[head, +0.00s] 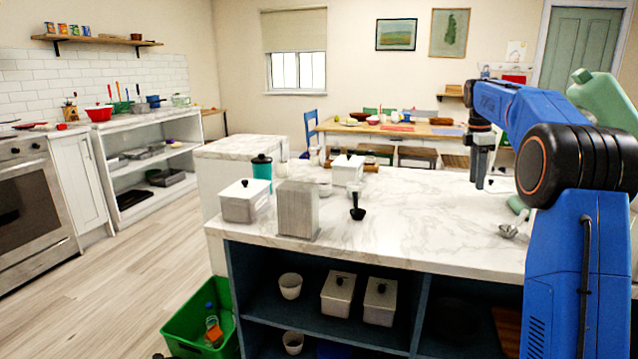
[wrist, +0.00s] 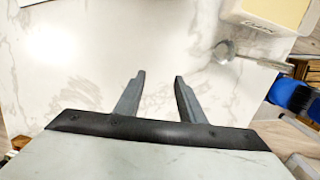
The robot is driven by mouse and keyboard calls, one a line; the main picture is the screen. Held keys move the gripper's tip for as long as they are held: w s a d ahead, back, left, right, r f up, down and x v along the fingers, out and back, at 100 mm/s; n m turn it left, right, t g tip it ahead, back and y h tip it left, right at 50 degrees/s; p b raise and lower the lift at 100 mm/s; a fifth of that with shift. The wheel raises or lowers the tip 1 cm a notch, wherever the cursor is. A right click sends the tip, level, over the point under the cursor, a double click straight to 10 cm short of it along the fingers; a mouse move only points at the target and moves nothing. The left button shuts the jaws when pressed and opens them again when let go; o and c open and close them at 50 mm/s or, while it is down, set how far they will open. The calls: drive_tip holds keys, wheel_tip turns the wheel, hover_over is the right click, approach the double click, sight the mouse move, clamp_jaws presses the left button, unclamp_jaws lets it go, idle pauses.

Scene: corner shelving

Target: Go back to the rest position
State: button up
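My gripper (head: 481,184) hangs from my blue arm over the right part of the white marble counter (head: 400,225) in the head view. In the wrist view, my gripper (wrist: 160,78) has its two grey fingers apart with nothing between them. Bare marble shows below and ahead of the fingers. The fingertips are small in the head view, and their height over the counter is hard to tell.
A metal utensil (wrist: 250,60) lies near a cream container (wrist: 270,14). A green bin (head: 185,325) is on the floor.

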drive_tip(key=s+a+m+t, duration=0.1)
drive_tip(key=s+a+m, duration=0.45)
drive_tip(key=s, duration=0.75)
drive_tip(key=s+a+m+t, duration=0.1)
drive_tip(key=s+a+m, duration=0.2)
drive_tip(key=s+a, duration=0.75)
drive_tip(key=s+a+f+m+t, duration=0.1)
drive_tip(key=s+f+m, duration=0.1)
drive_tip(key=s+f, duration=0.3)
drive_tip(key=s+a+f+m+t+y, duration=0.1)
drive_tip(key=s+f+m, duration=0.2)
drive_tip(key=s, duration=1)
drive_tip(key=s+a+f+m, duration=0.2)
drive_tip(key=s+f, duration=0.7)
drive_tip(key=shift+s+m+t, duration=0.35)
drive_tip(key=shift+t, duration=0.05)
